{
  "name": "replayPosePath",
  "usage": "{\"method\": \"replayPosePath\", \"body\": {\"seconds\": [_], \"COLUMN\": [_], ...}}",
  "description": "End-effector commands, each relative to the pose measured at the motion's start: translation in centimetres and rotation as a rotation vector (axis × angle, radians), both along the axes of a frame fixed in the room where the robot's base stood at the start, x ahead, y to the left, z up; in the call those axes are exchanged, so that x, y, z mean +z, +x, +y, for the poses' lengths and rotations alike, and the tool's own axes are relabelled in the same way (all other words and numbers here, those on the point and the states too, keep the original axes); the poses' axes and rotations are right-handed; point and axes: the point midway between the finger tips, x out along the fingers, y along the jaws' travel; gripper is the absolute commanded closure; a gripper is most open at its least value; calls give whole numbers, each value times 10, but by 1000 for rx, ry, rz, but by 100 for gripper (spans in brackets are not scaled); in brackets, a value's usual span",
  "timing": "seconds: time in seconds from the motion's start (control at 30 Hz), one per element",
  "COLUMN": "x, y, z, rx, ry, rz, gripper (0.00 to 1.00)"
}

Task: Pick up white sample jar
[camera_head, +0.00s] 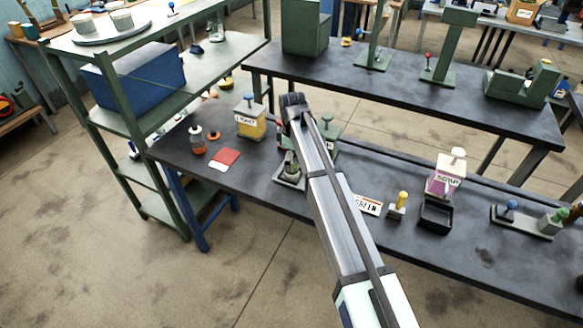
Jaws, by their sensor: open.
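I cannot tell which is the sample jar. My arm reaches up the middle over the dark workbench. The dark end of it, my gripper (293,100), is above the bench's back edge, well right of the tray and apart from the jars. It is open. Its fingertips are small and hard to make out, and no held thing shows.
The green shelf rack (105,85) holds a blue box (135,78). My arm hides part of the bench.

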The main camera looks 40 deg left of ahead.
Motion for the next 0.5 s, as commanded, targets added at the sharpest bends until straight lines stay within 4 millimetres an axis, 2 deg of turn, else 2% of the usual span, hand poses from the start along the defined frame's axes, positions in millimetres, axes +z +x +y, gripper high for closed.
{"method": "replayPosePath", "body": {"seconds": [0.23, 0.5], "x": [-28, -34], "y": [0, 0], "z": [1, 1], "rx": [0, 0], "ry": [-2, 0], "rz": [1, 0], "gripper": [16, 16]}}
